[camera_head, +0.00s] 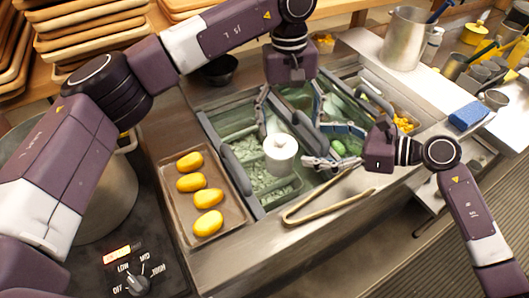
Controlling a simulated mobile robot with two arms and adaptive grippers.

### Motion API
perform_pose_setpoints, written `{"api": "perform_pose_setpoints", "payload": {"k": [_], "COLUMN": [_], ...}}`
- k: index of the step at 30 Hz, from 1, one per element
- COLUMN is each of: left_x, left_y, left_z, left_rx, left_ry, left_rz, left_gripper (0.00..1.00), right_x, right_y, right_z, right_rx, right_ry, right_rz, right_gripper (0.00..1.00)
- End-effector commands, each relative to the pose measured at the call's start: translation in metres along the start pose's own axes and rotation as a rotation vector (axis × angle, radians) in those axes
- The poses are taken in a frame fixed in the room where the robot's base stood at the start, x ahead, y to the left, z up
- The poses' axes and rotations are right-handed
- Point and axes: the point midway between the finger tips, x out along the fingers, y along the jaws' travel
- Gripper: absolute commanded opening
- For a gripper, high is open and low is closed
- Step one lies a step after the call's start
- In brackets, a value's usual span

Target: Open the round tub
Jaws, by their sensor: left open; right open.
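The round tub (281,161) is white and stands upright among the green topping bins. A white round lid with a raised knob (282,141) appears to sit on its top. My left gripper (289,121) points down from above, open, with its fingers spread on either side above the tub. My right gripper (313,143) reaches in from the right, open, with its fingers pointing left just right of the tub. I cannot tell whether either gripper touches the tub.
Green-walled bins (240,143) surround the tub. A tray (169,207) with several yellow rolls lies left. Tan tongs (318,208) lie in front. A steel pitcher (404,38) and blue sponge (468,115) stand at the right. A large pot (112,194) is at the left.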

Motion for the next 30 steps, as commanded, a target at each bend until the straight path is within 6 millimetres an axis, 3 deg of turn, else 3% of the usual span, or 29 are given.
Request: {"api": "perform_pose_setpoints", "payload": {"k": [6, 21, 30], "left_x": [-0.006, -0.006, -0.006], "left_y": [-0.013, -0.013, -0.013], "left_z": [-0.019, -0.019, -0.019], "left_rx": [0.033, 0.030, 0.030], "left_ry": [0.092, 0.089, 0.088], "left_rz": [-0.060, -0.057, -0.056], "left_gripper": [0.77, 0.77, 0.77], "right_x": [0.011, 0.076, 0.083], "right_y": [0.015, 0.016, 0.016], "right_z": [-0.004, -0.006, -0.007], "right_rx": [-0.062, -0.060, -0.061], "right_ry": [0.045, 0.043, 0.045], "right_rz": [0.036, 0.034, 0.034], "right_gripper": [0.83, 0.83, 0.83]}}
